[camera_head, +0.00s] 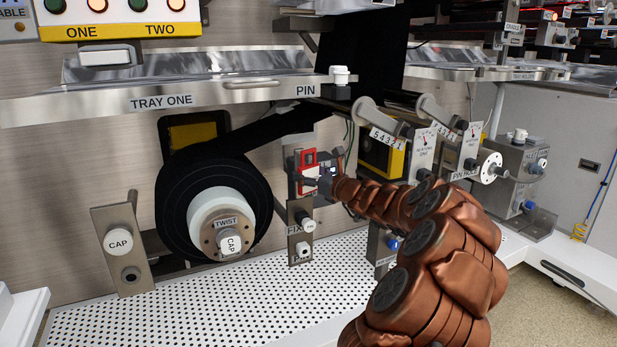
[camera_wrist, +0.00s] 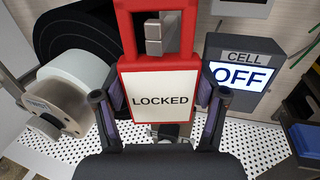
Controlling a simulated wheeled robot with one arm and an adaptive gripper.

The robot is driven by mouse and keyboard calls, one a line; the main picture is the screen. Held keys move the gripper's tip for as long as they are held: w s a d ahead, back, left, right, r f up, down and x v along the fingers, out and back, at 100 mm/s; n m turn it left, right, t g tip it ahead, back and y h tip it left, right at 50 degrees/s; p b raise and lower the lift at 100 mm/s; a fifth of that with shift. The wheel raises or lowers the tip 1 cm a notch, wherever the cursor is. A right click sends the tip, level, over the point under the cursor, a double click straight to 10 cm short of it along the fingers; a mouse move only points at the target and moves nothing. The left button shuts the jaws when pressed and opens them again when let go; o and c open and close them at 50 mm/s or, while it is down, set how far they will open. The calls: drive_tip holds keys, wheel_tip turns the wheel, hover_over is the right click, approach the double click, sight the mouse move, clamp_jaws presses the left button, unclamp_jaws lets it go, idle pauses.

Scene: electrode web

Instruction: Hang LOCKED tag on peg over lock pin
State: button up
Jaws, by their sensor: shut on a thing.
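The LOCKED tag (camera_wrist: 160,88) is a red frame with a white lettered face and an open window at its top. It stands upright between the two fingers of my gripper (camera_wrist: 158,105), which is shut on its sides. In the wrist view a grey blocky peg (camera_wrist: 155,38) shows within the tag's window; I cannot tell how far it reaches through. In the head view the red tag (camera_head: 308,160) is close to the wall panel, with my gripper (camera_head: 322,182) at its lower right. I cannot make out the lock pin behind the tag.
A plate with a white FIX knob (camera_head: 308,225) is below the tag. A black roll (camera_head: 175,205) with a white TWIST hub (camera_head: 222,205) is to the left. In the wrist view a CELL OFF display (camera_wrist: 240,75) stands close at right. A perforated white deck (camera_head: 200,300) lies below.

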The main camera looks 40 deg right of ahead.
drive_tip(key=shift+w+d+f, duration=0.1)
drive_tip(key=shift+w+d, duration=0.05)
drive_tip(key=shift+w, duration=0.5)
drive_tip(key=shift+w+d+f+p, duration=0.2)
drive_tip(key=shift+w+f+p, duration=0.2)
drive_tip(key=shift+w+f, duration=0.05)
drive_tip(key=shift+f, duration=0.15)
drive_tip(key=o, duration=1.3)
